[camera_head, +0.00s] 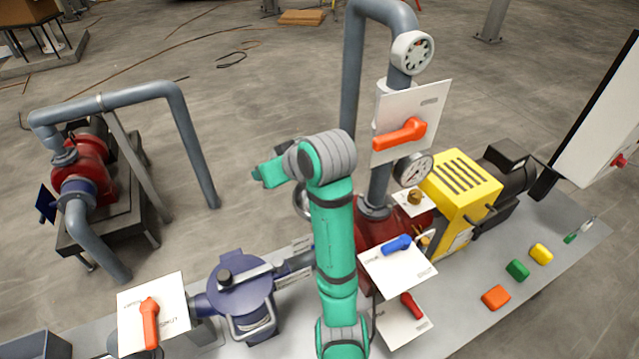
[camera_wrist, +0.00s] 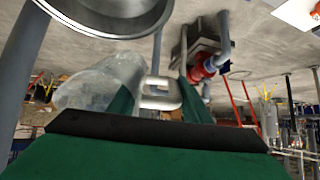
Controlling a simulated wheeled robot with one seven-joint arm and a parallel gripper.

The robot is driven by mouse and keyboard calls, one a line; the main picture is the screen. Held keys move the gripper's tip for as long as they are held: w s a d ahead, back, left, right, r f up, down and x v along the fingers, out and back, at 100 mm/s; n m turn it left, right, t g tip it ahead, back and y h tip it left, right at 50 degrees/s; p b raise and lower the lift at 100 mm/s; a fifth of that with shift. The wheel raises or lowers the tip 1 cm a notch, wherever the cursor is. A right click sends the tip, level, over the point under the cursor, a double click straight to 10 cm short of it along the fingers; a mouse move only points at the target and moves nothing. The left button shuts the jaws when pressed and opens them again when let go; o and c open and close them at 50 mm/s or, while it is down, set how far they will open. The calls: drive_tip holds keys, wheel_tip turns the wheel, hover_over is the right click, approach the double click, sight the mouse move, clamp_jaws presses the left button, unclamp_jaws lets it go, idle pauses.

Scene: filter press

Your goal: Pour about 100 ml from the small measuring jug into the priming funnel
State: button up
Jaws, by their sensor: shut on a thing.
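The small measuring jug (camera_wrist: 97,82) is clear and translucent in the wrist view. Its pale handle (camera_wrist: 160,96) sits between the two green fingers of my gripper (camera_wrist: 158,103), which is shut on it. The wrist picture appears upside down. A round, shiny metal rim, apparently the priming funnel (camera_wrist: 128,28), is cut off by its top left edge, close to the jug. I cannot tell whether the two touch, how far the jug is tilted, or how much liquid it holds.
Valve panels with an orange-red handle (camera_head: 401,134), a blue handle (camera_head: 397,244) and a red handle (camera_head: 411,305) stand around the pump. A yellow guard (camera_head: 460,192) is to the right. Orange, green and yellow blocks (camera_head: 518,270) lie on the grey bench. A blue strainer (camera_head: 240,288) stands left.

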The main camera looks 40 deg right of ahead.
drive_tip(key=shift+d+r+g, duration=0.1)
drive_tip(key=shift+r+g, duration=0.05)
drive_tip(key=shift+g, duration=0.35)
drive_tip(key=shift+p, duration=0.35)
drive_tip(key=w+f+g+p, duration=0.3)
drive_tip(key=w+f+g, duration=0.1)
drive_tip(key=f+g, duration=0.3)
drive_tip(key=shift+f+g, duration=0.25)
drive_tip(key=shift+g, duration=0.75)
drive_tip(key=shift+w+a, duration=0.1)
drive_tip(key=shift+a, duration=0.1)
drive_tip(key=shift+d, duration=0.15)
idle(0.7)
idle(0.7)
